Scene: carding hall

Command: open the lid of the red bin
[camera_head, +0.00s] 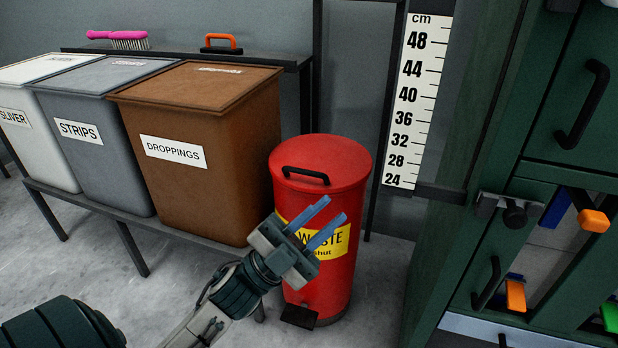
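The red bin (345,225) is a round upright can on the floor, with a yellow label reading "WASTE". Its red lid (325,152) is shut and carries a black handle (305,175) near the front left of its top. A black pedal (299,315) sticks out at its foot. My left gripper (318,224) is in front of the bin's label, below the lid and handle. Its two blue fingers are apart with nothing between them. Whether it touches the bin I cannot tell. My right gripper is not in view.
A dark bench bears brown (205,215), grey (100,165) and white (55,125) lidded bins at the left. A pink brush (120,39) lies on the shelf behind. A green cabinet (470,170) with handles stands at the right. Bare floor shows at the lower left.

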